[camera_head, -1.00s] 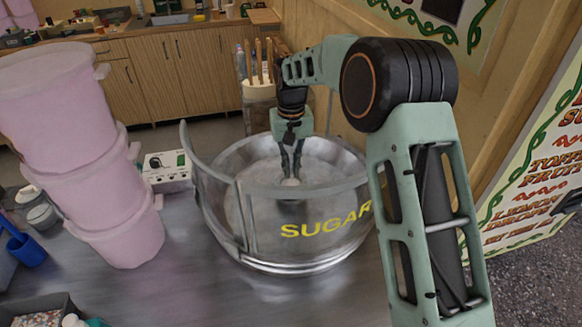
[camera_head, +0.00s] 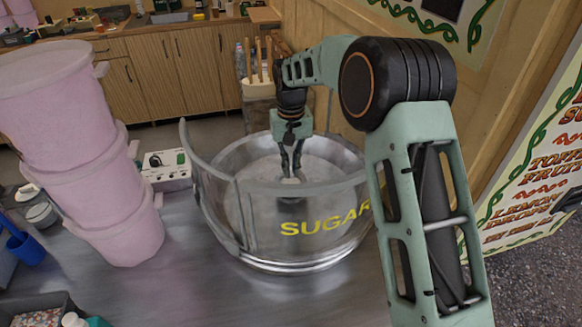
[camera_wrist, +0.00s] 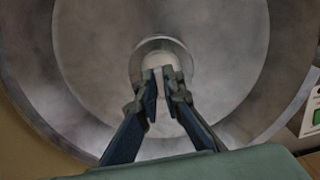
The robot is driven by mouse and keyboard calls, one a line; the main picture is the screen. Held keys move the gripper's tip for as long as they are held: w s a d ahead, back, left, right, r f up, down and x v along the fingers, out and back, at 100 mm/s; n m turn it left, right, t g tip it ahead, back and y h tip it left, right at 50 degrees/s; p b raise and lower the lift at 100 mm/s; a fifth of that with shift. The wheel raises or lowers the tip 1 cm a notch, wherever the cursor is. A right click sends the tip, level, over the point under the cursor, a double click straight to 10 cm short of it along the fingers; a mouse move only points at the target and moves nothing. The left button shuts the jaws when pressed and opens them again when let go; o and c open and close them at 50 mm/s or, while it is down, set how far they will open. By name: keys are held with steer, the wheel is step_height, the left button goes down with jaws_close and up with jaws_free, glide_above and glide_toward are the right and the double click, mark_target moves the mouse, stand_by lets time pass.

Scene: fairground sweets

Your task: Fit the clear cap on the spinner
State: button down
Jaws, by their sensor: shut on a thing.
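The spinner is a round metal bowl (camera_head: 290,262) with a clear guard marked SUGAR in yellow; it stands on the metal counter. My gripper (camera_head: 291,178) reaches down inside the bowl, near its middle. In the wrist view my gripper (camera_wrist: 162,78) has its fingertips close together on the cap (camera_wrist: 160,50), a small pale round piece. The cap lies over the bowl's centre. The fingers hide part of it, and I cannot tell whether it is seated or just above the hub.
A stack of pink tubs (camera_head: 85,150) stands left of the bowl. A white control box (camera_head: 168,172) sits behind, between them. A holder with wooden sticks (camera_head: 259,88) is behind the bowl. A blue cup (camera_head: 24,246) is at the far left.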

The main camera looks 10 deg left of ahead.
mark_target(291, 171)
stand_by(0.3)
steer(key=c, duration=2)
jaws_free()
steer(key=shift+o, duration=0.2)
steer(key=o, duration=0.5)
steer(key=shift+r+p, duration=2.2)
steer(key=shift+r, duration=0.8)
